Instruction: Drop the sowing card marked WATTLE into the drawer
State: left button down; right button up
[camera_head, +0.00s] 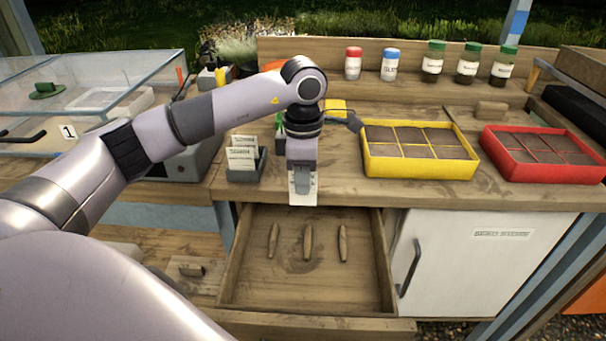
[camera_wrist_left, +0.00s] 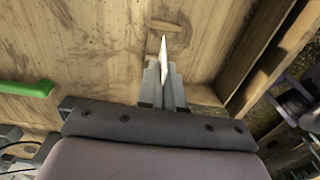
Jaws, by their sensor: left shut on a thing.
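My left gripper (camera_head: 302,186) points down above the back part of the open wooden drawer (camera_head: 237,285), near the bench's front edge. It is shut on a white card (camera_head: 302,199). In the left wrist view the card (camera_wrist_left: 164,52) shows nearly edge-on between the two fingers (camera_wrist_left: 163,88). No writing on it can be read, so I cannot tell whether it says WATTLE. The drawer holds three brown wooden sticks (camera_head: 307,242) lying apart on its floor. My right gripper is not in view.
A dark holder with white cards (camera_head: 243,158) stands left of the gripper. A yellow tray (camera_head: 420,171) and a red tray (camera_head: 540,175) stand to the right. Jars (camera_head: 433,62) line the back. A white cabinet door (camera_head: 455,260) is right of the drawer. The drawer's front area is clear.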

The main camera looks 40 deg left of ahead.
pick_arm(q)
jog(key=shift+f, duration=0.4)
